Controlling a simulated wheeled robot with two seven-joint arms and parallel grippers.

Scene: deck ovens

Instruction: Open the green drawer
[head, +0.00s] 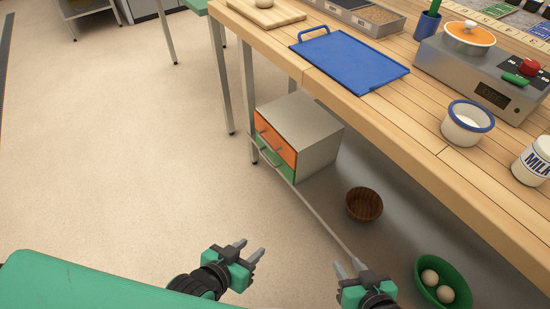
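The green drawer (287,172) is the lower drawer of a small grey cabinet (318,145) on the shelf under the wooden table. Its front shows as a narrow green strip with a metal handle, below an orange drawer (277,141) with its own handle. The green front looks about flush with the orange one, so it appears closed. My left gripper (250,248) is open and empty, in front of and below the cabinet in the picture, well apart from it. My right gripper (348,267) is open and empty, further right near the shelf's front edge.
The table's legs and front edge (385,140) frame the cabinet. A brown bowl (364,205) and a green bowl (425,292) with eggs are on the lower shelf. A blue tray (350,62) and scale (480,75) are on the tabletop. The floor at left is clear.

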